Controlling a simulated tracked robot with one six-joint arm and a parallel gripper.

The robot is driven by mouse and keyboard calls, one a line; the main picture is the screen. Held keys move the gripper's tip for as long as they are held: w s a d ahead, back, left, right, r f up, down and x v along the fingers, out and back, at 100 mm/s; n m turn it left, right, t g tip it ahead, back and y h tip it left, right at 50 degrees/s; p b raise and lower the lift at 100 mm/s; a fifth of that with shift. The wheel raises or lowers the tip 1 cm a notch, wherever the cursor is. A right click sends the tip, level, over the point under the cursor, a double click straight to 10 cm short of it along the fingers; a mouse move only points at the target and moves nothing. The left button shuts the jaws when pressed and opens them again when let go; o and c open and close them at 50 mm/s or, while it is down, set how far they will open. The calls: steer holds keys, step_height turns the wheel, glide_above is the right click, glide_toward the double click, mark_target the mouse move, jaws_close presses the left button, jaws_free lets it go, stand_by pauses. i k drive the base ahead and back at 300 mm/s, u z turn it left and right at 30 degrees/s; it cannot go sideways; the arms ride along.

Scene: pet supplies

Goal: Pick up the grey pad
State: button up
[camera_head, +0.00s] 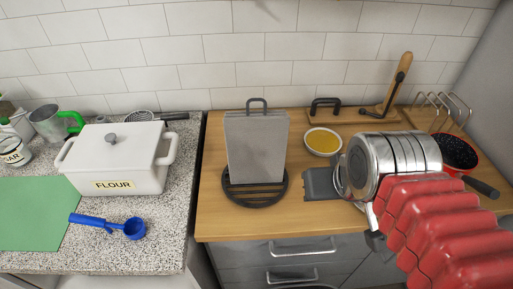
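A grey upright slab (256,150), the thing here that best fits a grey pad, stands in a round black slatted holder (258,196) with a loop handle showing above its top. The holder rests on the wooden counter. My red ribbed arm comes in from the lower right and ends in a silver cylinder. My gripper (318,184) shows as a flat dark grey piece at the cylinder's left, to the right of the holder and apart from the slab in the picture. Its fingertips are not clear, so I cannot tell whether it is open.
A small bowl of yellow contents (323,141) stands behind my gripper. A red-rimmed dark pan (457,153) and a wire rack (441,108) are at right. On the speckled counter at left are a white flour pot (116,160), a blue scoop (132,228) and a green mat (32,215).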

mark_target(255, 140)
steer(key=u, duration=0.25)
steer(key=k, duration=0.65)
steer(key=u, duration=0.55)
steer(key=k, duration=0.7)
steer(key=u, duration=0.45)
steer(key=i, duration=1.3)
steer(key=z, duration=0.4)
